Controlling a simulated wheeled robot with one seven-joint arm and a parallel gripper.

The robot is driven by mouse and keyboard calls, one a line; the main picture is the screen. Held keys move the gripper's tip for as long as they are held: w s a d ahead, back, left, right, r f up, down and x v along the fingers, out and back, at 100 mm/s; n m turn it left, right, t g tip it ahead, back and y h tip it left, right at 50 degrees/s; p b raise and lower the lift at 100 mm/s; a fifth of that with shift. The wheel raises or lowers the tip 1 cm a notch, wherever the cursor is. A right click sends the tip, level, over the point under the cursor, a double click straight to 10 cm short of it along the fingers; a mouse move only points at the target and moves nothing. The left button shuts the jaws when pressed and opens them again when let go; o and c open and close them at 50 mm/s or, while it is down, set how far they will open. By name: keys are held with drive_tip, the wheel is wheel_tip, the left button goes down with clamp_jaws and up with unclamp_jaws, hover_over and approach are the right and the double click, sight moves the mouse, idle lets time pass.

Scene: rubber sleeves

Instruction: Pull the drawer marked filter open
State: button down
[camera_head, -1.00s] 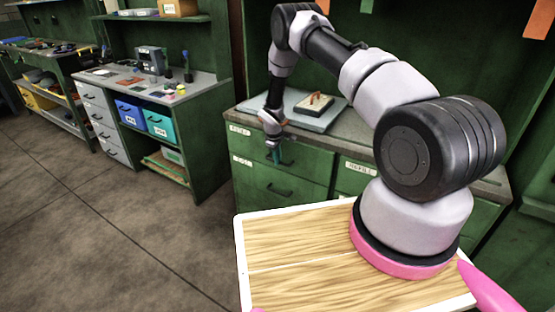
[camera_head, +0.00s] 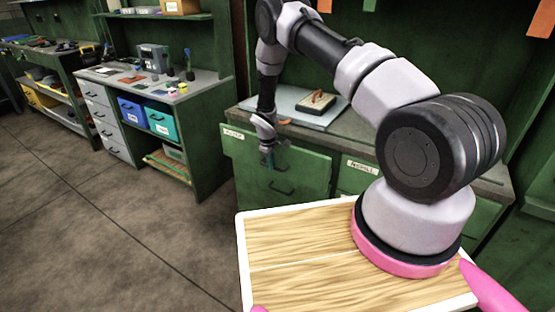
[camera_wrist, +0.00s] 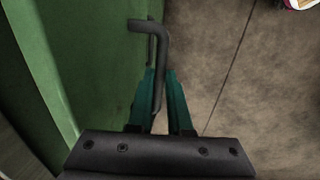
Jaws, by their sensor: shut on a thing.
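The upper left drawer (camera_head: 309,172) of the green bench has a small white label (camera_head: 233,133) at its top left corner, too small to read for certain. It stands out from the bench front. My gripper (camera_head: 268,160) is at this drawer's front in the head view. In the wrist view, my gripper's teal fingers (camera_wrist: 160,92) are shut on the dark bar handle (camera_wrist: 162,45), beside the green drawer front (camera_wrist: 95,60). Part of the handle is hidden between the fingers.
A drawer labelled like "refill" (camera_head: 362,167) is to the right. A pale board (camera_head: 290,100) with a small tray (camera_head: 316,102) lies on the bench top. Another bench with blue (camera_head: 131,111) and teal bins (camera_head: 161,122) stands at left. The floor (camera_head: 130,220) in front is clear.

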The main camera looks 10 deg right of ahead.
drive_tip(key=s+a, duration=1.3)
drive_tip(key=s, duration=0.1)
drive_tip(key=shift+s+a, duration=0.15)
drive_tip(key=shift+s, duration=0.15)
drive_tip(key=c, duration=0.8)
unclamp_jaws()
drive_tip(key=shift+c, duration=0.2)
drive_tip(key=shift+r, duration=0.1)
wheel_tip(320, 180, up, 10)
drive_tip(key=s+a, duration=0.1)
drive_tip(key=shift+s+a+r, duration=0.2)
drive_tip(key=shift+s, duration=0.1)
